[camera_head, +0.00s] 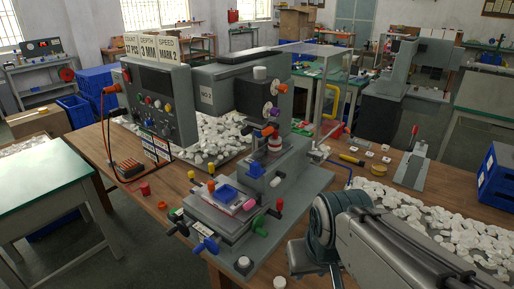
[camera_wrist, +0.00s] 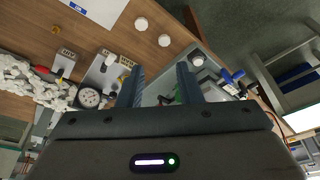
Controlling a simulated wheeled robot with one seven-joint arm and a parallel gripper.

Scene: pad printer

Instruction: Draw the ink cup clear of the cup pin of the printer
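The grey pad printer (camera_head: 262,190) stands on the wooden bench. A red-and-white banded round part (camera_head: 274,144) sits under its upright head, with an orange part (camera_head: 266,131) just above it. I cannot tell for sure which part is the ink cup, and no cup pin shows clearly. A blue square piece (camera_head: 228,193) lies on a pale plate at the printer's front.
A grey control box (camera_head: 160,100) with signs on top stands behind left. Many white pieces (camera_head: 430,220) cover the bench at right. A grey stand with a red lever (camera_head: 411,165) and a yellow-handled tool (camera_head: 352,160) are beyond my arm.

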